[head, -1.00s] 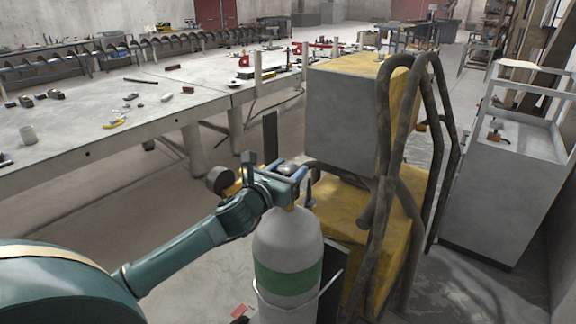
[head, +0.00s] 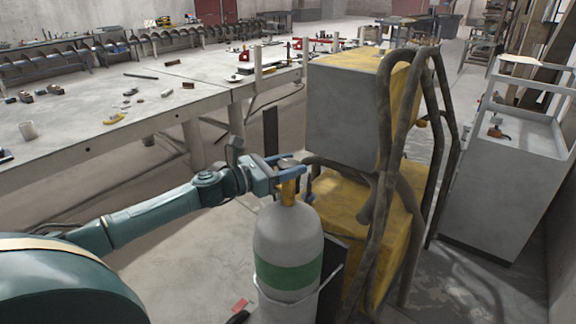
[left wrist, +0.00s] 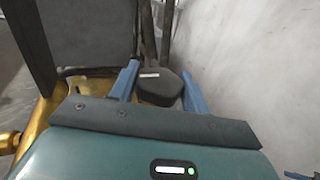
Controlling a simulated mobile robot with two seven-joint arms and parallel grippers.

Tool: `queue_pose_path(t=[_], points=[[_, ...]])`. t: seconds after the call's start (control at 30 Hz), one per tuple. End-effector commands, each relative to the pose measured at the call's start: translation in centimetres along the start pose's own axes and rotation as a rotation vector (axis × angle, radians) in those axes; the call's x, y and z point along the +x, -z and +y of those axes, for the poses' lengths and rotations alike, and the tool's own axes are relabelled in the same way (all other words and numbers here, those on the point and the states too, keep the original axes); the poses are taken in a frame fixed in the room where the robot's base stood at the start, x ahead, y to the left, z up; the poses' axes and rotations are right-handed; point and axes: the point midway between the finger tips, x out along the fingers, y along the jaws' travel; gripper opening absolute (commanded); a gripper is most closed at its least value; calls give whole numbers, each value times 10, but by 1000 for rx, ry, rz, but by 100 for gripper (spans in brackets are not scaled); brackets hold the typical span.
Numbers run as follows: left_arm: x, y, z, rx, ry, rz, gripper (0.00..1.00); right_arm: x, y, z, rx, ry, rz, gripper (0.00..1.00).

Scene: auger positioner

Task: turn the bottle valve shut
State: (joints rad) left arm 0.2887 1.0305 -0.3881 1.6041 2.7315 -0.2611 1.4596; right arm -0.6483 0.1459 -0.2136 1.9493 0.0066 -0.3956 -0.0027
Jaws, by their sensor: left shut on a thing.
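The gas bottle (head: 288,240) is pale grey with a green band and stands upright in front of the yellow machine. Its brass valve body (head: 288,192) shows on top, just below my left gripper (head: 290,168). My left gripper reaches in from the left at the top of the bottle. In the left wrist view a dark, faceted valve knob (left wrist: 158,88) sits between the two blue fingers of the left gripper (left wrist: 160,85), which is shut on it. In the head view the knob is mostly hidden by the gripper. My right gripper is in neither view.
A yellow and grey machine (head: 345,118) with thick dark hoses (head: 384,150) stands close behind and right of the bottle. A long workbench (head: 70,140) with tools is on the left. A grey cart (head: 505,185) stands at the right.

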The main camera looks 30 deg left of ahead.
Motion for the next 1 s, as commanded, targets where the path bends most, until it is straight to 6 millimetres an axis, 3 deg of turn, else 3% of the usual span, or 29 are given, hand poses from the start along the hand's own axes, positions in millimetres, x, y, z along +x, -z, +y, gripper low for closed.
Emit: queue_pose_path(t=[0.33, 0.37, 0.6, 1.0], points=[[1, -3, 0, 1, 1, -7, 24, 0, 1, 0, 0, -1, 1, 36], [1, -4, 0, 1, 1, -7, 49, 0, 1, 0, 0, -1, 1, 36], [0, -2, 0, 1, 1, -4, 68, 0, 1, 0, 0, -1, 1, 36], [-10, 2, 0, 0, 0, 0, 68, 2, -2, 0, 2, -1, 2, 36]])
